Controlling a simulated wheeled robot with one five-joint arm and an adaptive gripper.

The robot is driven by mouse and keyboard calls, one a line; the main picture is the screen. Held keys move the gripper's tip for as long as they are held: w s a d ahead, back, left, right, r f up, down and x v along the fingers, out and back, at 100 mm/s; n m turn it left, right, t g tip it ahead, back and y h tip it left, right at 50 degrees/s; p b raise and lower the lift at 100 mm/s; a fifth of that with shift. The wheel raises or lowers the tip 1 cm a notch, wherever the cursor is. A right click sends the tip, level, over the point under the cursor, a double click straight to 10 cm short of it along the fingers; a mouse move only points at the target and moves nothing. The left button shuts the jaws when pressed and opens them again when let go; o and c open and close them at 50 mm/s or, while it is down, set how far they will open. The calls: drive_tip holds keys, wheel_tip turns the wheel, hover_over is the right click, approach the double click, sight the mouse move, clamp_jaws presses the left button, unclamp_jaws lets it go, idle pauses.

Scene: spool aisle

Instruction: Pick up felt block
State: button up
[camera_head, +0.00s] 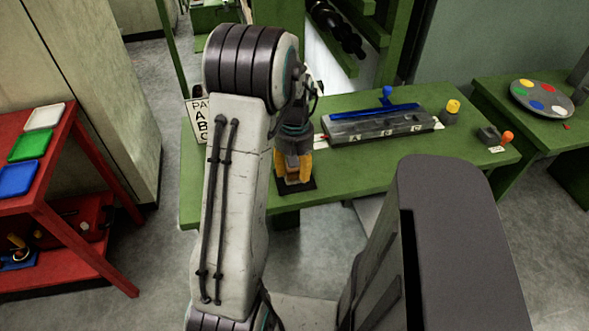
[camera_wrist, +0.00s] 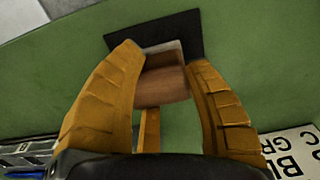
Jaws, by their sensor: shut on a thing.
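The felt block (camera_wrist: 162,82) is a brown block with a pale grey face at its far end, seen in the wrist view between the two yellow fingers. My gripper (camera_wrist: 164,62) is shut on it, with one finger at each side. In the head view my gripper (camera_head: 292,166) points down at the near edge of the green bench, and the block (camera_head: 293,174) shows small between the fingers. A black pad (camera_wrist: 181,29) lies under or just behind the block. I cannot tell whether the block touches the pad.
A grey lettered rack with a blue bar (camera_head: 378,122) stands on the green bench (camera_head: 350,180). A lettered sign (camera_head: 199,122) is left of my arm. A red shelf (camera_head: 60,190) with coloured trays stands far left.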

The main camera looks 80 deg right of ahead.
drive_tip(key=shift+r, duration=0.5)
wheel_tip(320, 180, up, 2)
drive_tip(key=shift+d+r, duration=0.1)
drive_tip(key=shift+r, duration=0.15)
drive_tip(key=s+a+r, duration=0.1)
drive_tip(key=s+r, duration=0.6)
drive_tip(key=s, duration=0.4)
drive_tip(key=shift+s+a, duration=0.3)
